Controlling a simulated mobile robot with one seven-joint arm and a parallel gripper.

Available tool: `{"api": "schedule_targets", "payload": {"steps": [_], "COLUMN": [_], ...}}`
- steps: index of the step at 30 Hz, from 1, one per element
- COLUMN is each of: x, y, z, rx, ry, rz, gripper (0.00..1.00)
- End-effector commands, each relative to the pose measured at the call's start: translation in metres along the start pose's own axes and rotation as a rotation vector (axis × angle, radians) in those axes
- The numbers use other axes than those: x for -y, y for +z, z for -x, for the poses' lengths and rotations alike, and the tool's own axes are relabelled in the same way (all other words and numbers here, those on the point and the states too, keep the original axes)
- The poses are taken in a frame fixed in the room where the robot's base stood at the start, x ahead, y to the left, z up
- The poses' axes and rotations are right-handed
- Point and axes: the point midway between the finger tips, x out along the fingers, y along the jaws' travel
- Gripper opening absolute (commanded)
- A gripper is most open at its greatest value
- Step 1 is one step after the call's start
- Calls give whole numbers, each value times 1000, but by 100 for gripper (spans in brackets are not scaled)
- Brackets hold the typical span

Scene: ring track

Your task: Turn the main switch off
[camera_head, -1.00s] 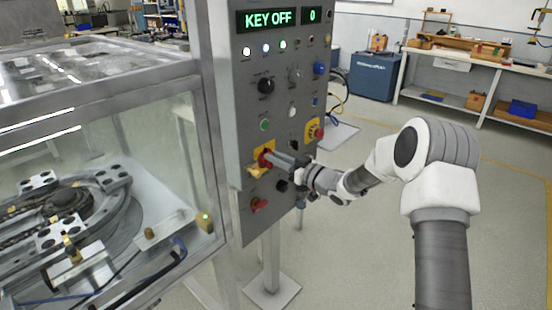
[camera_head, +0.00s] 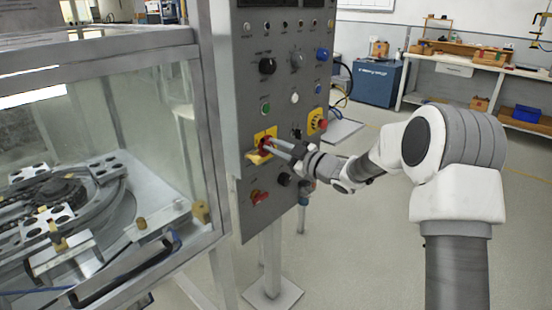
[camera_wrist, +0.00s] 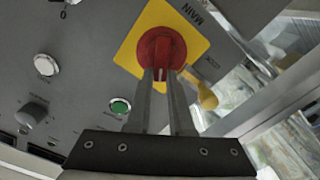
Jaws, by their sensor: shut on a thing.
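The main switch is a red rotary knob (camera_head: 264,145) on a yellow plate (camera_head: 259,135), low on the left side of the grey control panel (camera_head: 287,100). In the wrist view the knob (camera_wrist: 161,48) sits on its yellow plate (camera_wrist: 130,52), with the word MAIN beside it. My gripper (camera_head: 274,144) reaches it from the right. In the wrist view the two fingers of my gripper (camera_wrist: 163,76) are closed on the knob's grip, from either side. The fingertips partly hide the grip. The panel's indicator lamps (camera_head: 265,25) look dark.
A red emergency-stop button (camera_head: 322,123) on yellow sits right of the switch. Another red knob (camera_head: 259,197) is below it. A yellow tag (camera_wrist: 207,96) hangs close beside the fingers. A glazed machine enclosure (camera_head: 110,60) stands at left; open floor lies at right.

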Motion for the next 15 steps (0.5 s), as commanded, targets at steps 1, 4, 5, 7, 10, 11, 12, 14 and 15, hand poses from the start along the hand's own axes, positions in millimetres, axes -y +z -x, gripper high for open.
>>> {"api": "schedule_targets", "payload": {"steps": [1,4,5,7,10,11,12,14,15], "x": [5,8,8,10,11,12,12,13,14], "y": [7,8,8,7,8,8,9,9,10], "z": [1,0,0,0,1,1,1,0,0], "rx": [2,2,2,1,2,2,3,2,2], "ry": [0,-1,-1,-1,0,0,0,0,-1], "rz": [47,143,171,237,332,362,399,457,495], "gripper": [0,0,0,0,0,0,0,0,0]}}
